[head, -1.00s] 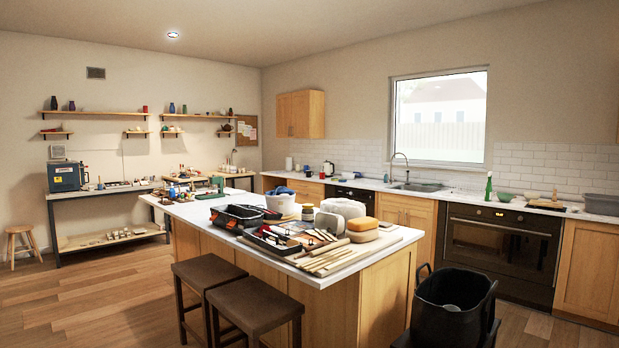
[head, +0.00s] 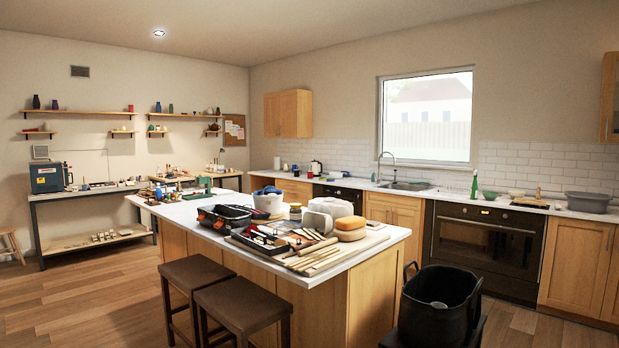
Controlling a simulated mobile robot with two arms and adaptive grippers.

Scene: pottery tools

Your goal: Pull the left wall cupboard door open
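The left wall cupboard (head: 288,114) hangs on the far wall, left of the window, above the back counter. It is light wood with two door fronts, and both look shut. It is well away from me, beyond the island. Neither of my grippers shows in the head view.
A kitchen island (head: 375,250) laden with tools stands between me and the cupboard. Two dark stools (head: 243,303) stand at its near side. A black bin (head: 440,305) is at the front right. Open wood floor (head: 90,285) lies left. Another wall cupboard (head: 609,98) shows at the right edge.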

